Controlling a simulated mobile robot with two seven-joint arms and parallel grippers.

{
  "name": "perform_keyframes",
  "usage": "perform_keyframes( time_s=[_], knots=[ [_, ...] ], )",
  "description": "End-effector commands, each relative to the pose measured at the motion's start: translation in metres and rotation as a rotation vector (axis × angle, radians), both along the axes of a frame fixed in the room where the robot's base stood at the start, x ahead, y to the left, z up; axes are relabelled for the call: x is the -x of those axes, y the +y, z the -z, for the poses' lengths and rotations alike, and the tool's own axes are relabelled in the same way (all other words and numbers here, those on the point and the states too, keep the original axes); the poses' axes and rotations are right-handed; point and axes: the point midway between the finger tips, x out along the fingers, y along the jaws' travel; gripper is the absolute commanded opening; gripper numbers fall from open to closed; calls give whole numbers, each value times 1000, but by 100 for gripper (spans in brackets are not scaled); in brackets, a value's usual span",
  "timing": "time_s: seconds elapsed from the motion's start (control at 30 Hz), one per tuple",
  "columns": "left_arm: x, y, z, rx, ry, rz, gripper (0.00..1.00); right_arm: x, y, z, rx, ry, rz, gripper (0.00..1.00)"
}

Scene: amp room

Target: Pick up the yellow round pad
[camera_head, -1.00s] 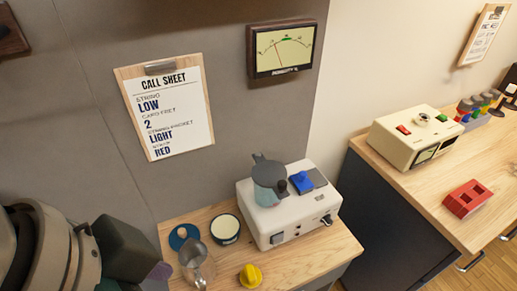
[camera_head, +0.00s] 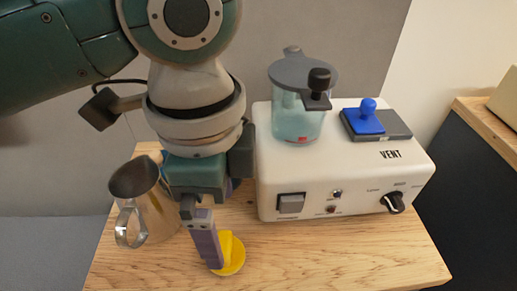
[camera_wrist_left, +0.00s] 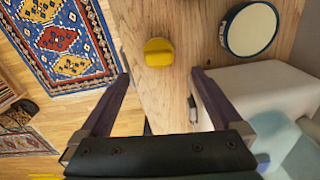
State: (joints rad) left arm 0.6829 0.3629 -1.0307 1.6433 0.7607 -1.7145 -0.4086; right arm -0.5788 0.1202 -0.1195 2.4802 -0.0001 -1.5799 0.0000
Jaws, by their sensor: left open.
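The yellow round pad (camera_head: 234,258) lies on the wooden table (camera_head: 330,265) near its front edge. It is a disc with a raised grip bar. My left gripper (camera_head: 212,262) points down at it from above; a finger overlaps its left side in the head view, so I cannot tell whether they touch there. In the left wrist view the yellow pad (camera_wrist_left: 158,52) lies just beyond the space between the two spread fingertips (camera_wrist_left: 160,72). The left gripper is open and empty. My right gripper is not in view.
A metal pitcher (camera_head: 150,205) stands close left of my gripper. A white VENT machine (camera_head: 345,185) with a lidded jar (camera_head: 297,110) and a blue-knobbed block (camera_head: 366,120) stands right. A dark-rimmed round container (camera_wrist_left: 248,30) is near the pad. The table's front right is clear.

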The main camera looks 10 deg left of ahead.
Motion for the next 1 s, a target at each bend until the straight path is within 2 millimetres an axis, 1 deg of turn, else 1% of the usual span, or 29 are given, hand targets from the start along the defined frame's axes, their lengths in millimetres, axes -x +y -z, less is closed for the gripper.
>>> perform_keyframes(
  time_s=[0.03, 0.1, 0.27, 0.37, 0.5, 0.6, 0.87, 1.0],
  knots=[
    [1, 0, 10, -1, 3, 0, 100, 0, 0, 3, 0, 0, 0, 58],
    [1, 0, 20, 1, 3, -1, 100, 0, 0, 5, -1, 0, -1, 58],
    [1, 0, 33, 0, 1, -1, 100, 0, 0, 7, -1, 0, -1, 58],
    [1, -1, 47, 0, 2, -1, 100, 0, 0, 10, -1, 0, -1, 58],
    [1, -2, 71, 0, 1, -2, 100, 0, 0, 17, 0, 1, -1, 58],
    [1, -2, 80, 1, 0, -1, 100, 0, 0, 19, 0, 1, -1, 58],
    [1, -2, 81, 2, -1, 0, 100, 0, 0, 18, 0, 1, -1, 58],
    [1, -2, 81, 2, -2, 0, 84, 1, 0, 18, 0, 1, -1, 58]
  ],
)
